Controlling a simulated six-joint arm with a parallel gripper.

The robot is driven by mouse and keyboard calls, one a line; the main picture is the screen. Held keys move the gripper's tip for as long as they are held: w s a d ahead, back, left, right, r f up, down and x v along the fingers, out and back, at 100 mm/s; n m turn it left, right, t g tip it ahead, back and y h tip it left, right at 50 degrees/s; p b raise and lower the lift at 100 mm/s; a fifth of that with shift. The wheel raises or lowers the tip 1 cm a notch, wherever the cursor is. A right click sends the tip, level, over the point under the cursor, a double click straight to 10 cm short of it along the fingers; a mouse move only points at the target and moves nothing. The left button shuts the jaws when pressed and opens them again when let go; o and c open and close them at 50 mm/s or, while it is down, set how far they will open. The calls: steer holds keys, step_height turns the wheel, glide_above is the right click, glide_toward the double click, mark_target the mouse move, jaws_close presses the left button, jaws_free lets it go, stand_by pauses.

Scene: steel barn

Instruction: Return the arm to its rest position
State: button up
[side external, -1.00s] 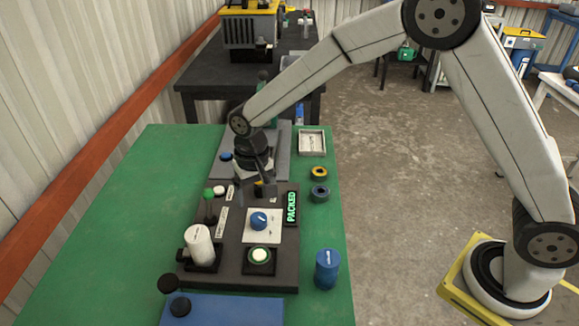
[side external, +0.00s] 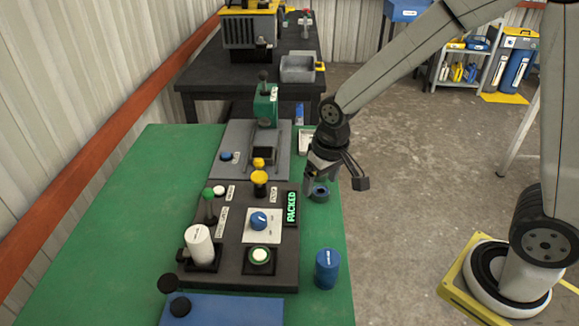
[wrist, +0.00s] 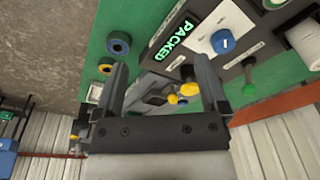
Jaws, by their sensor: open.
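My gripper (side external: 334,184) is open and empty in the side external view, in the air over the right edge of the green table (side external: 95,215). It is close to the blue ring (side external: 319,194) in that picture; the height between them is hard to tell. In the wrist view my two fingers (wrist: 162,75) stand apart with nothing held between them. The dark control panel (side external: 224,258) has a lit green PACKED sign (side external: 291,208), a blue knob (side external: 258,221), a yellow knob (side external: 260,177) and a green-topped lever (side external: 209,194).
A blue canister (side external: 327,268) stands at the table's right edge. A white cylinder (side external: 199,245) sits on the panel's left. A green press-like device (side external: 265,104) stands behind the panel. A dark bench (side external: 207,72) is at the back. Open concrete floor lies to the right.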

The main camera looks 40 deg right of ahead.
steer(key=s+d+n+t, duration=0.1)
steer(key=s+d, duration=0.3)
steer(key=s, duration=0.4)
steer(key=shift+s+d, duration=0.3)
steer(key=shift+d, duration=0.05)
